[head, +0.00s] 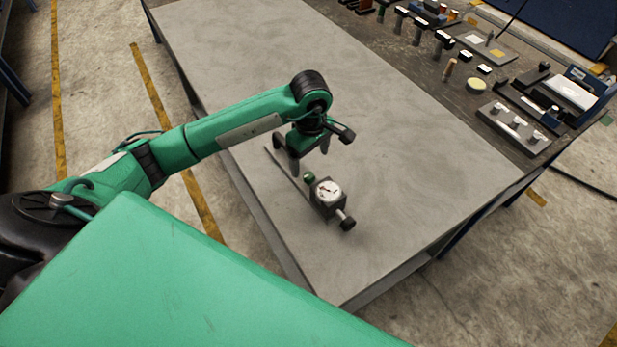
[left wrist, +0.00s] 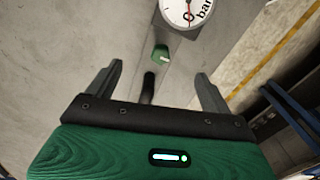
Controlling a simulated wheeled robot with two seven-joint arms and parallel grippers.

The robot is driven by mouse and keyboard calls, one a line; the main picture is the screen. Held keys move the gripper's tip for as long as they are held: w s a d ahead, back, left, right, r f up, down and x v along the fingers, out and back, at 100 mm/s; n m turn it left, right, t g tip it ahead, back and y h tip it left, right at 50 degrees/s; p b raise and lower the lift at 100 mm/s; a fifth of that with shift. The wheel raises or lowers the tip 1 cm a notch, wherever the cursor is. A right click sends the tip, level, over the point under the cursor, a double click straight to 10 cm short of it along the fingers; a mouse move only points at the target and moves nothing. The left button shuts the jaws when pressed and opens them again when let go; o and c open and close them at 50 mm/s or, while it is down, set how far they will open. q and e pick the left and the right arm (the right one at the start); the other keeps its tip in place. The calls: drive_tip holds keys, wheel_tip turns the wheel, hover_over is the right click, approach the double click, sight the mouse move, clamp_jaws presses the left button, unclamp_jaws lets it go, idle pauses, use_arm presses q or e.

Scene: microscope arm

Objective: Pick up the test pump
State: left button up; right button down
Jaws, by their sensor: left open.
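The test pump (head: 328,207) sits on the grey table near its left edge. It has a dark body, a round white gauge and a green knob (head: 309,177). A dark knob or handle end points toward the front right. My left gripper (head: 309,158) is open and empty, just behind the pump and above the table. In the left wrist view the gauge (left wrist: 188,10) is cut off at the top edge. The green knob and a dark part (left wrist: 148,85) lie between the open fingers (left wrist: 159,70), with no grip on them visible. My right gripper is not in view.
The grey table (head: 400,120) is clear to the right of and behind the pump. A dark bench (head: 455,100) with several small tools and parts borders its far right side. The table's left edge runs close beside the pump.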

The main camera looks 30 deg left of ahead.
sight(310, 175)
use_arm(q)
wheel_tip(310, 175, down, 4)
drive_tip(key=shift+f+p, duration=0.15)
drive_tip(key=shift+p, duration=0.3)
drive_tip(key=shift+s+f+p, duration=0.1)
drive_tip(key=shift+f+p, duration=0.4)
drive_tip(key=shift+f, duration=0.05)
wheel_tip(310, 175, down, 3)
drive_tip(key=shift+a+f+p, duration=0.1)
drive_tip(key=shift+f+p, duration=0.05)
drive_tip(key=shift+p, duration=0.7)
drive_tip(key=shift+f, duration=0.5)
drive_tip(key=c, duration=1.4)
drive_tip(key=shift+r, duration=0.1)
clamp_jaws()
